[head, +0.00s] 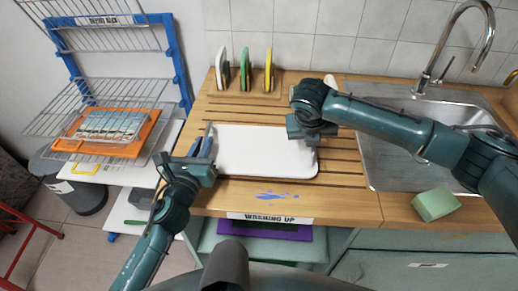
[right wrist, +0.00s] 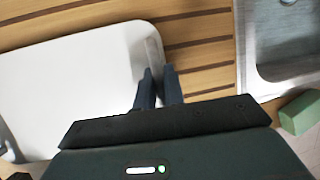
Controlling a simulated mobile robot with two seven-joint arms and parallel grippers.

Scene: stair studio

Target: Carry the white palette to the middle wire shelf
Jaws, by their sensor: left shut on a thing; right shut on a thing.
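The white palette (head: 262,150) is a flat white rectangular board over the slatted wooden counter beside the sink. My left gripper (head: 208,146) is shut on its left edge. My right gripper (head: 314,140) is shut on its right end; the right wrist view shows the fingers (right wrist: 158,88) at the edge of the palette (right wrist: 75,85). I cannot tell whether it touches the slats. The wire rack (head: 100,85) with a blue frame stands at the left. One of its wire shelves bears an orange board (head: 140,147) with a picture on it.
The metal sink (head: 385,165) with a tap is right of the palette. A green sponge (head: 436,204) lies at the counter's front. Upright boards (head: 245,70) stand in a holder at the back. A dark bin (head: 80,188) stands by the rack.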

